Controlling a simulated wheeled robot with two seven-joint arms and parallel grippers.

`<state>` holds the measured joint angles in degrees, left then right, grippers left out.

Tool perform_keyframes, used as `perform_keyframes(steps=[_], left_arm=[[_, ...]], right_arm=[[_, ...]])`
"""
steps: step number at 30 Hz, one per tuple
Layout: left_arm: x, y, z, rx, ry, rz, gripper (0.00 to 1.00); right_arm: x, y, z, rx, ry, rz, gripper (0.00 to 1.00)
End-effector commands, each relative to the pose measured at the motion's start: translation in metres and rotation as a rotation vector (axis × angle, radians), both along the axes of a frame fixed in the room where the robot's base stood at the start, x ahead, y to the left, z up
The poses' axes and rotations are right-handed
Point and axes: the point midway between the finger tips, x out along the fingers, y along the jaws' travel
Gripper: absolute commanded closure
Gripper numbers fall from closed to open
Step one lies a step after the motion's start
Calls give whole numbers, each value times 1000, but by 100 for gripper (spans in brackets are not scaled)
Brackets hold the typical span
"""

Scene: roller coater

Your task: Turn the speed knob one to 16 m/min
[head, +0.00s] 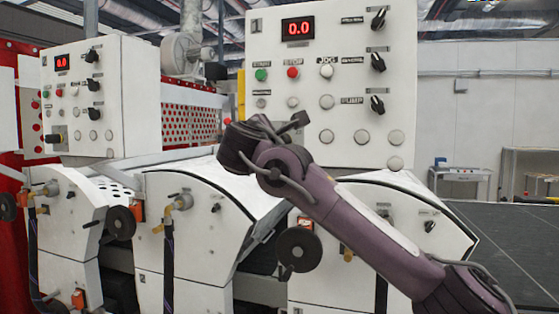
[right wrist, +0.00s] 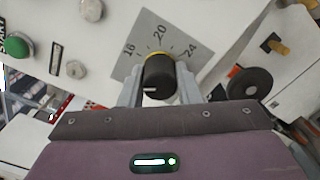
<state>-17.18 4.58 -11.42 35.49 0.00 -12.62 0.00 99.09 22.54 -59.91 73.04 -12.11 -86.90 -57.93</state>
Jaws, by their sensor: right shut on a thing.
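Speed knob one (right wrist: 158,78) is a black knob with a yellow ring at its base, in the right wrist view. It sits on a grey dial plate (right wrist: 155,33) marked 16, 20 and 24. My right gripper (right wrist: 160,88) is shut on the knob, one finger on each side. A short white mark shows on the knob, but I cannot tell which number it points to. In the head view my right gripper (head: 291,125) is at the lower left of the white panel 1 (head: 330,85) and hides the knob. The red display (head: 298,28) reads 0.0. My left gripper is out of view.
Panel 1 also carries a green button (head: 261,74), a red button (head: 293,72) and several black switches. A second panel (head: 85,100) with its own black and yellow knob (head: 54,138) stands at the left. A black handwheel (head: 299,249) is below my right arm.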

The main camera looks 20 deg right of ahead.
Motion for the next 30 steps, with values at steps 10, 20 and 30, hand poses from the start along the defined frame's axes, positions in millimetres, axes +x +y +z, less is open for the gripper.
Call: perform_keyframes(steps=[10, 20, 30], left_arm=[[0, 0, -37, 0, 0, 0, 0], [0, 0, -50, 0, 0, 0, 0], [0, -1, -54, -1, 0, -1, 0]], right_arm=[[0, 0, -4, 253, -170, -1, 93], [0, 0, -2, 407, -272, -3, 93], [1, 0, -2, 458, -306, -3, 93]])
